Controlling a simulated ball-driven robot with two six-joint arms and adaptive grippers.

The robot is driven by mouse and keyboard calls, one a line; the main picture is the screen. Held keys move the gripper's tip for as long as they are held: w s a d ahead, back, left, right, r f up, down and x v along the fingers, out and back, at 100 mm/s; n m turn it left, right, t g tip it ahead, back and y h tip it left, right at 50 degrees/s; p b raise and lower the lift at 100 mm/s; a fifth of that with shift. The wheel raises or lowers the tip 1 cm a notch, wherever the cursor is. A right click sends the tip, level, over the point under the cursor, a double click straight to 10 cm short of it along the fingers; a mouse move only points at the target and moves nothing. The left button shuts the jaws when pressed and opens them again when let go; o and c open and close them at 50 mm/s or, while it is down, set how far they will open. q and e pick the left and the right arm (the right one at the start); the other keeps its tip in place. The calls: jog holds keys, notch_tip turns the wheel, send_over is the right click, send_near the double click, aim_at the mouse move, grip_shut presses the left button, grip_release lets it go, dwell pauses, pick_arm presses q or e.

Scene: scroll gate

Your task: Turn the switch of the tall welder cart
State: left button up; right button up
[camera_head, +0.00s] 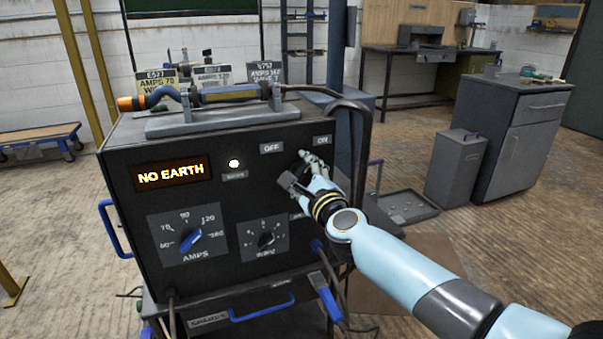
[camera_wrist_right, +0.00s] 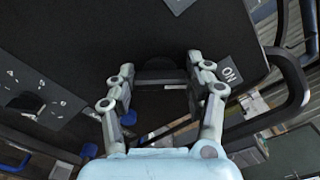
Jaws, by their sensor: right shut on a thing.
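The tall welder cart (camera_head: 215,225) is a dark box with a lit orange "NO EARTH" display (camera_head: 171,174) and a small white lamp (camera_head: 234,163). Its dark switch (camera_wrist_right: 160,70) sits on the front panel below the OFF label (camera_head: 271,147) and the ON label (camera_head: 322,140). My right gripper (camera_head: 303,168) is at this switch and mostly hides it in the head view. In the right wrist view the gripper's two fingers (camera_wrist_right: 161,80) are on either side of the dark switch, shut on it. My left gripper is out of view.
The panel also has a blue AMPS knob (camera_head: 190,241) and a dark WIRE knob (camera_head: 266,239). A torch (camera_head: 225,95) rests on top of the cart. Cables and a dark bar (camera_head: 367,125) are close to my right arm. A grey cabinet (camera_head: 520,130) stands at the right.

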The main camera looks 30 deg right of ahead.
jog(key=n+p, duration=0.1)
jog(key=n, duration=0.3)
jog(key=shift+f+p, duration=0.1)
jog(key=shift+p, duration=0.2)
jog(key=n+p, duration=0.1)
jog(key=n, duration=0.3)
jog(key=shift+a+f+n+p, duration=0.1)
jog(key=shift+n+p, duration=0.2)
jog(key=n+p, duration=0.1)
jog(key=n, duration=0.3)
jog(key=shift+f+p, duration=0.15)
jog(key=shift+p, duration=0.25)
jog(key=shift+f+n+p, duration=0.1)
jog(key=shift+n+p, duration=0.45)
jog(key=shift+n, duration=0.85)
jog(key=shift+f+n, duration=0.1)
jog(key=shift+n, duration=0.2)
jog(key=o, duration=1.2)
jog(key=v, duration=1.2)
jog(key=shift+s, duration=0.1)
